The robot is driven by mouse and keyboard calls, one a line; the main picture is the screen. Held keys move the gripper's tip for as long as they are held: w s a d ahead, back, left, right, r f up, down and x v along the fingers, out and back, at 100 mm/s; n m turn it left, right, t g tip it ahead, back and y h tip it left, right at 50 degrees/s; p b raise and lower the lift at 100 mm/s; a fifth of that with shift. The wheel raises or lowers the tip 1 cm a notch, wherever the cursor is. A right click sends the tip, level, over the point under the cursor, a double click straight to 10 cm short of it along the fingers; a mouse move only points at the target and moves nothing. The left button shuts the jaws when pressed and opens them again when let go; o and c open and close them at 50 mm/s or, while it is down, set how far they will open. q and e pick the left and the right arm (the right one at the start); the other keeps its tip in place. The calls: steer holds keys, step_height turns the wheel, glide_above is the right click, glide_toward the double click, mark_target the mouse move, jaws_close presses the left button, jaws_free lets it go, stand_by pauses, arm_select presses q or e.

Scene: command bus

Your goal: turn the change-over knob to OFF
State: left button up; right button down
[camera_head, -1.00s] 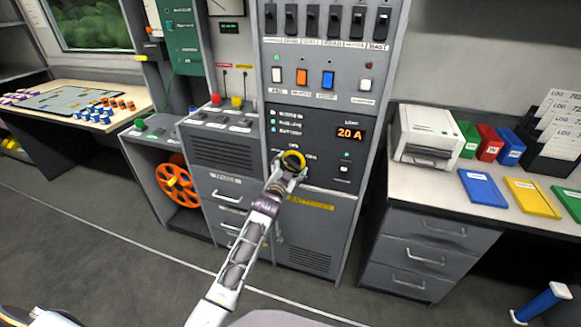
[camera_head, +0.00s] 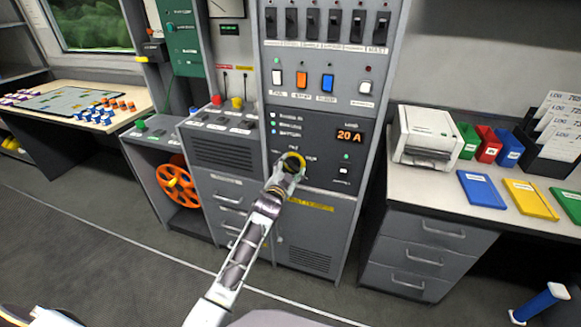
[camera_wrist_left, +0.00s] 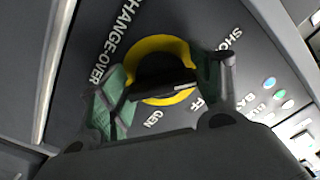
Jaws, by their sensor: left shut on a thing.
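The change-over knob is black with a yellow ring around it. In the head view its yellow ring (camera_head: 294,155) shows on the dark panel just above my left gripper (camera_head: 287,172). In the left wrist view the knob (camera_wrist_left: 160,68) sits between the green-padded fingers of my left gripper (camera_wrist_left: 165,87), which is shut on it. The OFF label (camera_wrist_left: 208,92) is partly hidden by the right-hand finger. I cannot tell which label the knob points to. My right gripper is out of view.
The power rack (camera_head: 318,120) has a row of black breakers, coloured switches and a lit 20 A display (camera_head: 349,135). A desk (camera_head: 440,190) with a printer and folders stands right. An orange cable reel (camera_head: 177,184) is left.

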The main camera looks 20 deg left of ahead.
arm_select(q)
steer(key=shift+m+p, duration=0.55)
steer(key=shift+m, duration=0.45)
steer(key=shift+m+p, duration=0.5)
steer(key=shift+m, duration=0.7)
steer(key=m, duration=0.2)
steer(key=shift+r+m, duration=0.1)
steer(key=shift+m, duration=0.2)
steer(key=shift+m+p, duration=0.4)
steer(key=shift+m, duration=1.3)
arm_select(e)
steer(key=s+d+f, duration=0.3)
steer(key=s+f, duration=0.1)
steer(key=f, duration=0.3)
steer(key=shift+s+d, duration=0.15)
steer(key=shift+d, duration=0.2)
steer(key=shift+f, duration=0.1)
arm_select(q)
steer(key=o, duration=1)
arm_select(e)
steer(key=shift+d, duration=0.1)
